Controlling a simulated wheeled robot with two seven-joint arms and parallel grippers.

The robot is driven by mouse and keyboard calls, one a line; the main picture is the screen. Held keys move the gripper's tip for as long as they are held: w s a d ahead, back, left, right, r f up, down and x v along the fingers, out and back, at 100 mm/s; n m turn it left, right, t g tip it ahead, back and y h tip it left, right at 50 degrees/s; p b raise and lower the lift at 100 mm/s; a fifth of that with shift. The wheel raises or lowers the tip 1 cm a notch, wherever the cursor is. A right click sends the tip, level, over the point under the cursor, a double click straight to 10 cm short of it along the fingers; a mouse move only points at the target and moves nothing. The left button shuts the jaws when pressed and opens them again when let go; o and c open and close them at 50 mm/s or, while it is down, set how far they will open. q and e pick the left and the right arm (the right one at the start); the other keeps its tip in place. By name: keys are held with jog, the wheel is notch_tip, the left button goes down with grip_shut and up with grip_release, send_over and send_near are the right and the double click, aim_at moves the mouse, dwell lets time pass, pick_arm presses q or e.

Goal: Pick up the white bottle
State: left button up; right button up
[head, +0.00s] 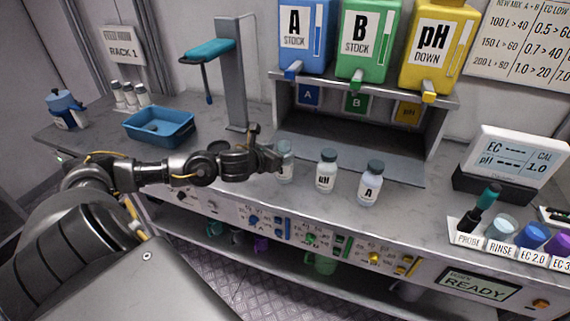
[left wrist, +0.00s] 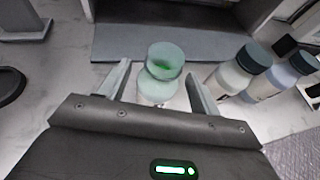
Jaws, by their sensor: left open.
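Three small whitish bottles stand upright in a row on the bench. The left one (head: 285,165) has a pale greenish cap and no label that I can read. The middle bottle (head: 326,173) is labelled pH and the right bottle (head: 370,187) is labelled A; both have dark grey-green caps. My left gripper (head: 274,157) is at the left bottle and partly covers it. In the left wrist view, my left gripper (left wrist: 158,72) is open, with the left bottle (left wrist: 157,90) between its fingers and a visible gap on each side. My right gripper is out of view.
The other two bottles (left wrist: 238,72) stand close to the right finger. Behind is a dispenser shelf (head: 350,150) under blue, green and yellow tanks. A blue tray (head: 160,127) and a stand (head: 232,75) are at left. A meter (head: 512,165) and probe cups are at right.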

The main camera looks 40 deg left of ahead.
pick_arm(q)
jog(key=shift+w+r+p, duration=0.1)
jog(key=shift+w+p, duration=0.25)
jog(key=shift+w, duration=0.05)
jog(key=p+x, duration=0.1)
jog(key=x, duration=0.2)
jog(key=shift+w, duration=0.35)
jog(key=shift+w+f+p, duration=0.3)
jog(key=shift+f, duration=0.05)
grip_shut()
